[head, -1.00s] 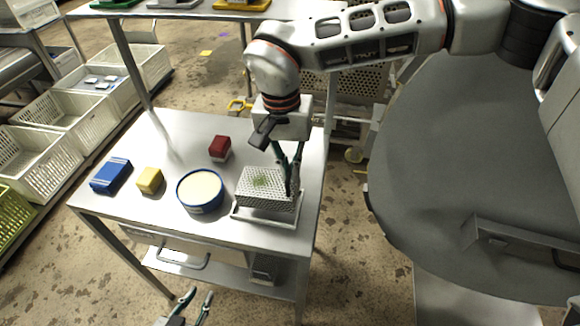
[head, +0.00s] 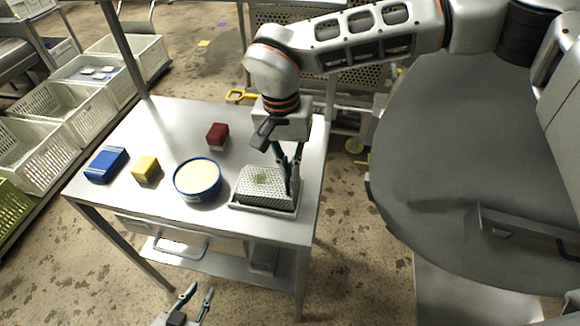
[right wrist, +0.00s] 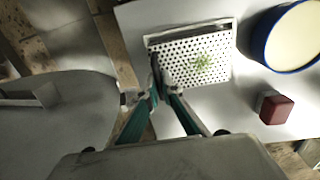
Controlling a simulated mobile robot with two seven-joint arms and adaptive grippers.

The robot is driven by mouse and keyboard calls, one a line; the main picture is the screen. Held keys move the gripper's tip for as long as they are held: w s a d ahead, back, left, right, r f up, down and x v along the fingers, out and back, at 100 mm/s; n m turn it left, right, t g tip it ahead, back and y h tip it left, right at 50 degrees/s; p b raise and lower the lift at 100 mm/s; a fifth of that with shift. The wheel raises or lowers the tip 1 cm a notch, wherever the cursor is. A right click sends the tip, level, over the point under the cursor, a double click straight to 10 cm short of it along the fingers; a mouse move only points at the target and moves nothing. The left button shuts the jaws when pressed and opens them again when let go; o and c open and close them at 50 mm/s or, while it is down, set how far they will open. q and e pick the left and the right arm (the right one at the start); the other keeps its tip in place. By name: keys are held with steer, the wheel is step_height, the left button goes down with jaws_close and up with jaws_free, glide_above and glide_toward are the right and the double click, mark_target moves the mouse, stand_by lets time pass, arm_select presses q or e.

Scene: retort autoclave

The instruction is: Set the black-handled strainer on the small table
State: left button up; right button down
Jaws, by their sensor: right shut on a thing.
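A perforated metal strainer (head: 255,184), boxy with green bits on top, is at the right front of the small table (head: 150,215), at a shallow pale tray (head: 263,209). It also shows in the right wrist view (right wrist: 190,66). My right gripper (head: 290,172) reaches down from above and is shut at the strainer's right edge, where a dark part, perhaps the handle, shows between the fingertips in the right wrist view (right wrist: 158,78). I cannot tell whether the strainer fully rests on the tray. My left gripper (head: 198,293) is open and empty below the table's front edge.
A blue-rimmed round tub (head: 198,180) stands left of the strainer. A dark red block (head: 217,136), a yellow block (head: 146,169) and a blue box (head: 106,165) are also on the table. White crates (head: 55,135) stand on the left. The table's back left is clear.

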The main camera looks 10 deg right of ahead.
stand_by(0.4)
steer(key=c, duration=2.2)
jaws_free()
steer(key=shift+o, duration=0.2)
